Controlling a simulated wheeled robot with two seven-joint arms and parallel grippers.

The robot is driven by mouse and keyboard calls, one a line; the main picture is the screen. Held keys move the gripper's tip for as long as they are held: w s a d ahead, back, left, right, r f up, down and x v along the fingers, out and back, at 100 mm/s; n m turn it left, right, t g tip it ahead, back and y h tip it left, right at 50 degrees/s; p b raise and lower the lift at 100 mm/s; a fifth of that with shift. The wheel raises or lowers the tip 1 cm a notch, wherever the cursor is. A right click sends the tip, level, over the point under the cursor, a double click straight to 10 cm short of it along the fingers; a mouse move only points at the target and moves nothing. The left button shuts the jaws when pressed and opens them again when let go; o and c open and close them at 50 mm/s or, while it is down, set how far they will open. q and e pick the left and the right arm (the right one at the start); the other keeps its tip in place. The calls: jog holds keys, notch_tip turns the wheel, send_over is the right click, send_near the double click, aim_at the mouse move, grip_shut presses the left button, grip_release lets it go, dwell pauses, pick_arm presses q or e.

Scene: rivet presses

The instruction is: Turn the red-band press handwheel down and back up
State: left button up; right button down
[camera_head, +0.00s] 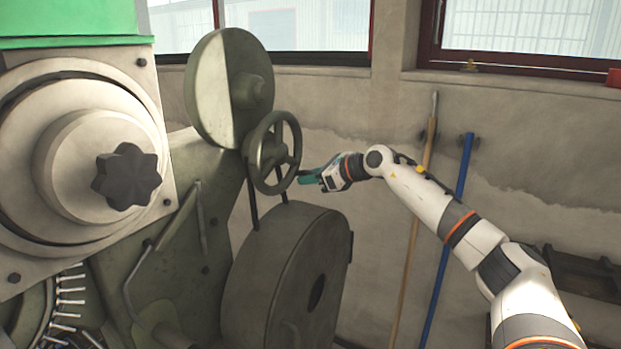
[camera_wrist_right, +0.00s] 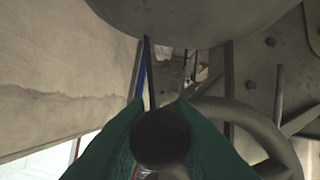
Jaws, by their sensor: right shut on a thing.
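The handwheel (camera_head: 275,153) is a dark grey-green spoked wheel on the side of the press. My right gripper (camera_head: 305,178) reaches its lower right rim from the right. In the right wrist view, the green fingers of my right gripper (camera_wrist_right: 159,108) are closed around a dark round handle (camera_wrist_right: 160,138), seen end-on. The handwheel rim (camera_wrist_right: 262,120) curves past just right of the fingers. The handle is hidden by the gripper in the head view. I see no red band on this part of the press. My left gripper is not in view.
A large round disc (camera_head: 213,90) stands behind and above the handwheel, and a big drum (camera_head: 290,280) sits below it. The press body with a black star knob (camera_head: 127,177) fills the left. A wooden pole (camera_head: 415,220) and a blue pole (camera_head: 455,220) lean on the wall.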

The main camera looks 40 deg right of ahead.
jog(key=shift+r, duration=0.15)
jog(key=c, duration=1.3)
grip_release()
jog(key=shift+d, duration=0.1)
jog(key=shift+o, duration=0.2)
jog(key=shift+s, duration=0.1)
jog(key=shift+s+d+b, duration=0.15)
jog(key=shift+s+b, duration=0.15)
jog(key=b+v, duration=0.4)
jog(key=v, duration=0.7)
jog(key=shift+b, duration=0.35)
